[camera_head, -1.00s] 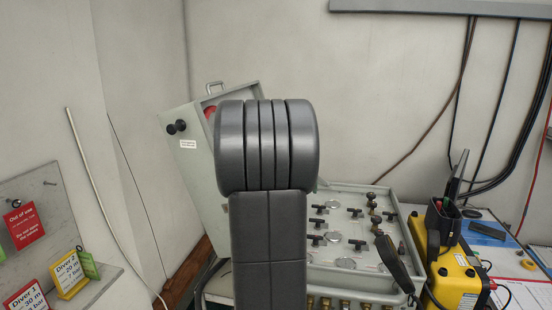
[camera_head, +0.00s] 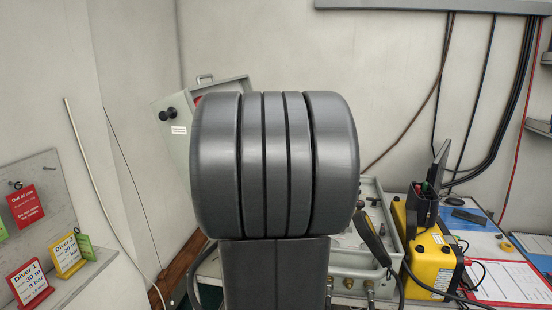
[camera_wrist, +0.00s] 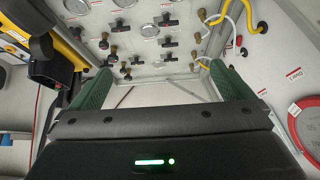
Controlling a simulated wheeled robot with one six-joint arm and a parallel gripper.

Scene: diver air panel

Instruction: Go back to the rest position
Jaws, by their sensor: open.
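My gripper (camera_wrist: 160,90) shows in the wrist view with its two green fingers wide apart and nothing between them. Beyond the fingertips is the diver air panel (camera_wrist: 185,68), with several dark valve handles and round gauges on a pale face. In the head view my own dark arm fills the middle and hides my gripper and most of the panel.
A yellow device (camera_head: 428,255) stands right of the panel, beside a clipboard with paper (camera_head: 510,282). At the left, a grey shelf (camera_head: 85,272) holds Diver 1 (camera_head: 30,283) and Diver 2 (camera_head: 67,255) cards. A red tag (camera_head: 26,206) hangs above them.

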